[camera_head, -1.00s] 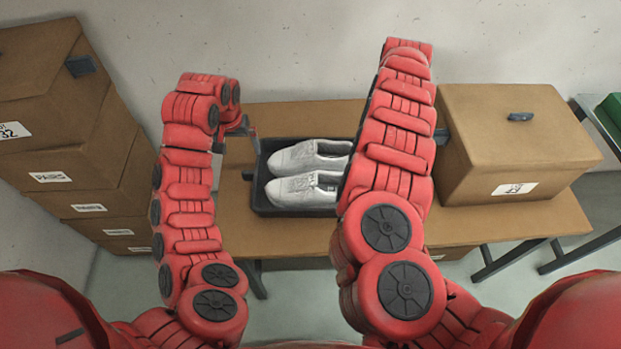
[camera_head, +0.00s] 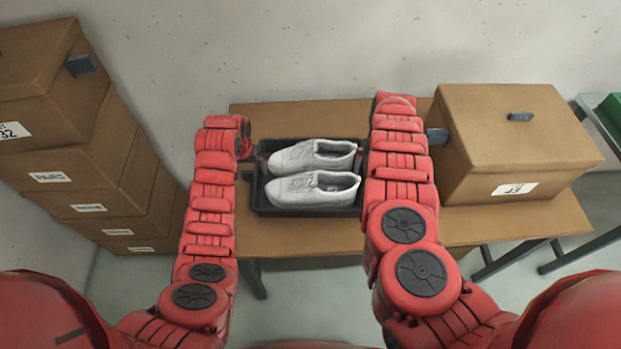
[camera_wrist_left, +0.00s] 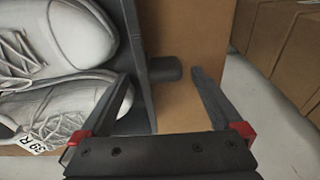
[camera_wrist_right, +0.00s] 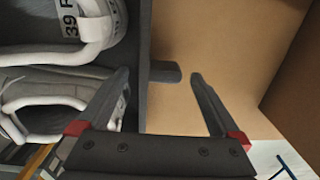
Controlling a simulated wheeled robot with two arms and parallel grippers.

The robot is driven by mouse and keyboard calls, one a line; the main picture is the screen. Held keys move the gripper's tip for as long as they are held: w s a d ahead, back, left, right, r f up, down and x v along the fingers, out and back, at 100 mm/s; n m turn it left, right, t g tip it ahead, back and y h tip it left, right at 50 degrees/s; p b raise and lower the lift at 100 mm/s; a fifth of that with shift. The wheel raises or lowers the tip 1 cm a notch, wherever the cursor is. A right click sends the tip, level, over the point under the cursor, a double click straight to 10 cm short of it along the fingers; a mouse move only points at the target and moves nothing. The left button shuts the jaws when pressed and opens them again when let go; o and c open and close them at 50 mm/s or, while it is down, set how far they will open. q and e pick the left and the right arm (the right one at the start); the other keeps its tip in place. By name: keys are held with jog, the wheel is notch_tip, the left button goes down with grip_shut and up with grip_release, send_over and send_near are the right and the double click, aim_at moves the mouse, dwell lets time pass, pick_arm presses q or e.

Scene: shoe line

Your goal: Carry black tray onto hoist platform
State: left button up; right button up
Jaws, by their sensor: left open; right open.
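The black tray (camera_head: 308,212) lies on the brown table and holds a pair of white shoes (camera_head: 313,172). My left gripper (camera_head: 249,158) is at the tray's left end, mostly hidden by its arm. In the left wrist view it is open (camera_wrist_left: 163,98), its fingers on either side of the line of the tray's stub handle (camera_wrist_left: 164,70). My right gripper is at the tray's right end, hidden by its arm in the head view. In the right wrist view it is open (camera_wrist_right: 160,92), with the other stub handle (camera_wrist_right: 165,72) just beyond and between the fingertips. I cannot make out a hoist platform.
A large lidded cardboard box (camera_head: 515,145) stands on the table (camera_head: 300,238) to the right, close to my right arm. Stacked cardboard boxes (camera_head: 75,150) stand at the left. A green object (camera_head: 611,108) sits on another table at far right. The table's front strip is clear.

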pick_arm(q)
jog(key=shift+f, duration=0.65)
pick_arm(e)
jog(key=shift+d+f, duration=0.2)
jog(key=shift+f, duration=0.4)
pick_arm(q)
jog(key=shift+w+f, duration=0.2)
jog(key=shift+f, duration=0.7)
pick_arm(e)
jog(key=shift+a+f, duration=0.2)
jog(key=shift+f, duration=0.7)
pick_arm(q)
grip_shut()
pick_arm(e)
grip_shut()
